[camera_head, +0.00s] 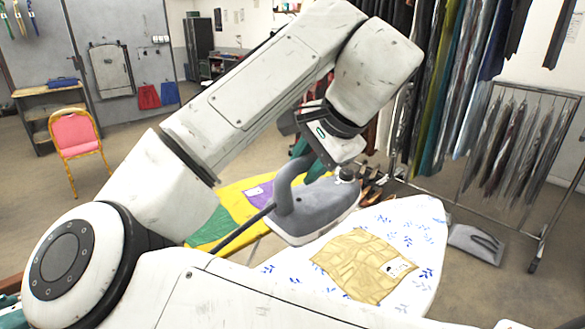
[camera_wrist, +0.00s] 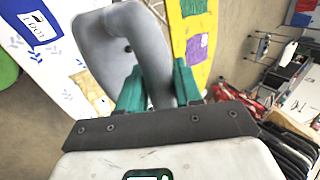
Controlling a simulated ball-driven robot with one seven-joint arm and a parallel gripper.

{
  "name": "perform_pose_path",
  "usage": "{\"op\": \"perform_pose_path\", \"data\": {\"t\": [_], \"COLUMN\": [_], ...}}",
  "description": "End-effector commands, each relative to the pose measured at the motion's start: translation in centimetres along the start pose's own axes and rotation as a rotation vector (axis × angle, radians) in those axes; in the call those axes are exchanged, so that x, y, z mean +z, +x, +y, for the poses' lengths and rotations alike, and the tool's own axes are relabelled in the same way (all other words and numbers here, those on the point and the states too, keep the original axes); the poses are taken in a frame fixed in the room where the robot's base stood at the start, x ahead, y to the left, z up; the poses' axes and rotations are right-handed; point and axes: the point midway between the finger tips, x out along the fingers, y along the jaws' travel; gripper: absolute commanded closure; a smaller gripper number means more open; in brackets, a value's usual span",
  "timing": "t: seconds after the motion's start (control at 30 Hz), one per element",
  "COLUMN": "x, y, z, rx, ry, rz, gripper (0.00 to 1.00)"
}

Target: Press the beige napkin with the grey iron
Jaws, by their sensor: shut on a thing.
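The grey iron (camera_head: 318,209) is held in the air by its handle, roughly level. My gripper (camera_head: 312,163) is shut on that handle with its green fingers. In the wrist view the fingers sit on both sides of the handle of the iron (camera_wrist: 100,42). The beige napkin (camera_head: 357,262) lies creased on the white ironing board (camera_head: 418,222) with blue leaf print, to the right of and below the iron in the head view. A small part of the napkin (camera_wrist: 103,105) seems to show beside the left finger in the wrist view.
A blue cloth (camera_wrist: 38,24) lies on the white board in the wrist view. Clothes racks (camera_head: 515,140) stand behind at right; a pink chair (camera_head: 76,135) is far left.

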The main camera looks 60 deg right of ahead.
Motion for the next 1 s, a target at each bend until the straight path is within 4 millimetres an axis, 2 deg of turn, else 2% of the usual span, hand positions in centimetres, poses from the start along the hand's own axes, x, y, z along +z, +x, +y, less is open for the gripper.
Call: {"op": "perform_pose_path", "data": {"t": [0.1,0.23,0.4,0.5,0.7,1.0], "x": [-2.8,-6.0,-9.7,-11.3,-13.0,-13.3], "y": [2.6,6.2,10.6,12.4,14.6,16.0], "z": [-0.8,-0.7,0.6,1.5,2.8,3.7], "rx": [0.006,0.007,0.007,0.004,0.001,-0.003], "ry": [-0.009,-0.018,-0.023,-0.024,-0.021,-0.021], "rz": [-0.002,-0.009,-0.013,-0.013,-0.011,-0.012], "gripper": [1.00,1.00,1.00,1.00,1.00,1.00]}}
